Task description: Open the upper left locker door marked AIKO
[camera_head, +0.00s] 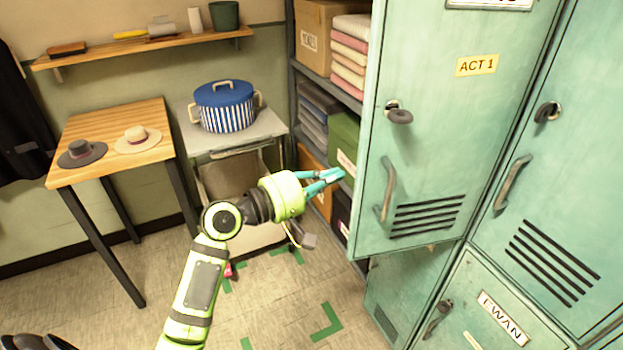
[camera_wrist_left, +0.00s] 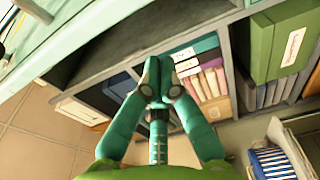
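The upper left locker door (camera_head: 440,130) is pale green, with a yellow ACT 1 tag, a lock, a handle (camera_head: 387,190) and vent slots. Its white name label (camera_head: 490,3) is cut off by the picture's top, so I cannot read it. The door stands swung out at an angle to the door on its right. Its free edge is on the left. My left gripper (camera_head: 341,174) is just left of that edge, fingers together and empty. In the left wrist view the gripper (camera_wrist_left: 161,75) points towards shelving, with the door (camera_wrist_left: 60,35) at upper left. My right gripper is not in view.
Shelving with folded cloths (camera_head: 349,55) and boxes stands behind the door's free edge. The EWAN door (camera_head: 485,325) is at lower right. A blue striped pot (camera_head: 226,112) stands on a cabinet. A wooden table (camera_head: 110,125) holds two hats. Floor shows free in front.

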